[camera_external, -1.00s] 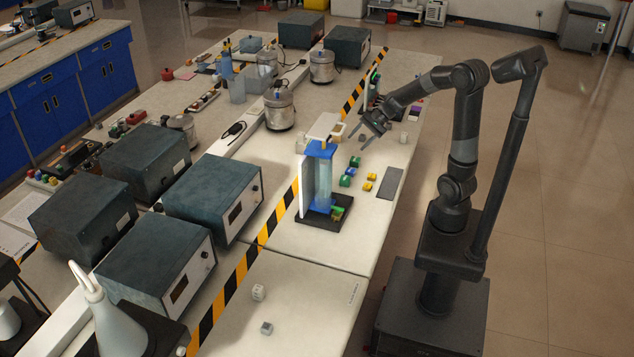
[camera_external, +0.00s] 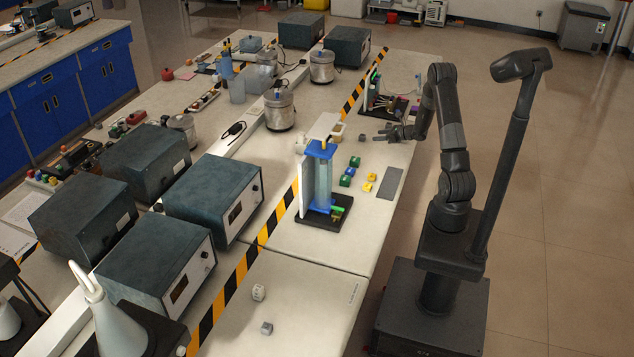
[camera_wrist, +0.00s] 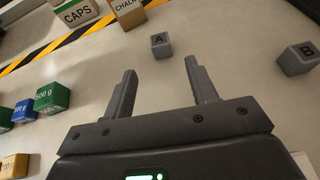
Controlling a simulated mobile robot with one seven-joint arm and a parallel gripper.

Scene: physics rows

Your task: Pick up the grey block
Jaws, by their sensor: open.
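A small grey block marked A (camera_wrist: 161,45) lies on the bench top in the wrist view, ahead of my gripper (camera_wrist: 163,80) and between the lines of its two fingers. A second grey block marked B (camera_wrist: 298,58) lies to the right, outside the fingers. In the external view a small grey block (camera_external: 362,138) sits just left of my gripper (camera_external: 381,135). My gripper is open and empty, with its fingers apart and not touching either block. I cannot tell its exact height above the bench.
A green 500 g block (camera_wrist: 52,97), a blue block (camera_wrist: 23,110) and a yellow block (camera_wrist: 14,166) lie left of my gripper. CAPS (camera_wrist: 75,13) and CHALK (camera_wrist: 127,14) boxes stand ahead.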

